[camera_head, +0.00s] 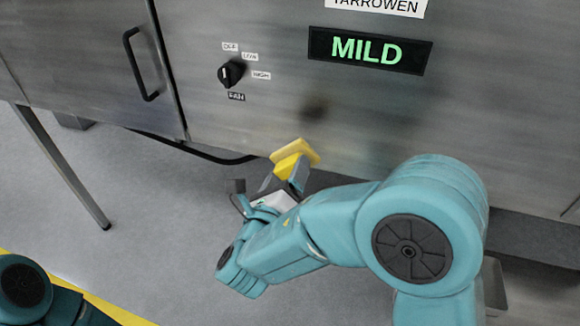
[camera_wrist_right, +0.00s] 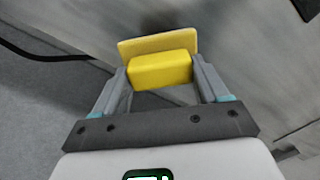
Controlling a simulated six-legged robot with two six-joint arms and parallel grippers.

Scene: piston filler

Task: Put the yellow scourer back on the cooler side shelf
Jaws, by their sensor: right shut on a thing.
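The yellow scourer (camera_head: 295,153) is in my right gripper (camera_head: 283,172), held up in front of the steel cabinet's lower front. In the right wrist view the scourer (camera_wrist_right: 160,70) sits between the two grey fingers (camera_wrist_right: 160,84), a bright yellow block with a paler, wider slab behind it. The fingers touch its sides. In the head view, part of the scourer is hidden by the gripper. I cannot make out a side shelf in either view. A part of my left arm (camera_head: 35,295) shows at the bottom left, but its gripper is out of frame.
The steel cabinet (camera_head: 270,110) fills the back, with a fan knob (camera_head: 231,73), a lit MILD display (camera_head: 368,50) and a door handle (camera_head: 138,65). A black cable (camera_head: 200,153) runs below it. A metal leg (camera_head: 65,170) stands left. The grey floor (camera_head: 150,210) is mostly clear.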

